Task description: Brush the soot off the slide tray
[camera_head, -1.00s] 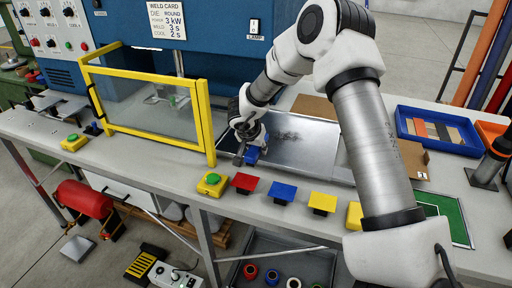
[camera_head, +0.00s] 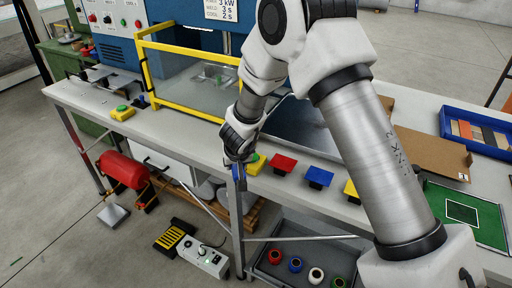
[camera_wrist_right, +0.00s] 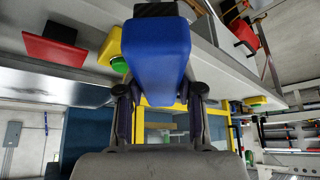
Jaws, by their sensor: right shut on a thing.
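My right gripper (camera_head: 237,163) is shut on a blue-handled brush (camera_head: 239,183) at the front edge of the bench, near the green-button box. In the right wrist view the blue handle (camera_wrist_right: 158,60) sits between the fingers, with a dark end, likely the bristles (camera_wrist_right: 160,9), beyond it. The metal slide tray (camera_head: 303,126) lies on the bench behind and right of the gripper, largely hidden by my right arm. I cannot tell how much soot lies on it now. My left gripper is not in view.
A yellow-framed guard (camera_head: 188,112) stands left of the gripper. A yellow box with a green button (camera_head: 254,163), a red plate (camera_head: 283,163) and a blue plate (camera_head: 318,176) line the front edge. A blue bin (camera_head: 478,133) stands at the right. Below is a grey crate (camera_head: 300,250).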

